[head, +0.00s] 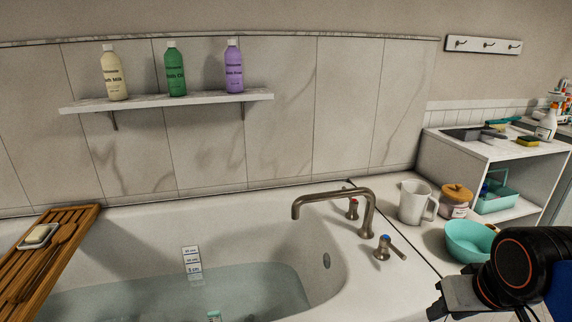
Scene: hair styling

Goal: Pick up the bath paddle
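A brown long-handled wooden piece that looks like the bath paddle (44,262) lies on the slatted wooden bath tray (80,218) at the left. Its rounded end points to the back, beside a soap dish (38,237) with a pale bar. My gripper (480,312) is at the bottom right, partly cut off by the picture edge, far from the paddle. Its fingers do not show clearly, and I see nothing held in it.
The tub (150,222) holds water, with a depth scale (192,262) on its wall. A tap (368,205) stands at the tub's right end. A white jug (415,202), a lidded jar (455,202) and a teal bowl (470,240) stand near my arm. Bottles line a wall shelf (170,101).

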